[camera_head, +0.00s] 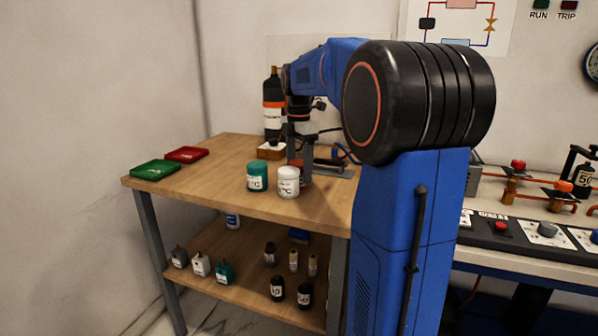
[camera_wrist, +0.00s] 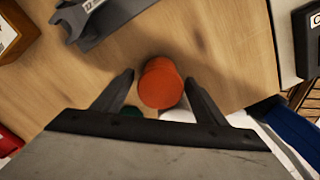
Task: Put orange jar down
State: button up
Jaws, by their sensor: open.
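The orange jar (camera_wrist: 161,84) stands on the wooden table top, seen from above in the wrist view. In the head view only a sliver of the orange jar (camera_head: 298,163) shows behind the white jar and my gripper. My gripper (camera_wrist: 160,80) is open, with one finger on each side of the jar and a visible gap at each side. In the head view my gripper (camera_head: 295,158) points down over the table, its tips partly hidden by the jars in front.
A green jar (camera_head: 257,177) and a white jar (camera_head: 288,183) stand close in front of the orange jar. A dark bottle (camera_head: 273,100) and a grey metal stand (camera_head: 335,169) are behind. Green (camera_head: 155,169) and red (camera_head: 187,154) trays lie at left; the table between is clear.

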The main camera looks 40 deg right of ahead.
aim_at(299, 162)
notch_tip(299, 162, up, 11)
jog(key=shift+r, duration=0.1)
dwell(0.3)
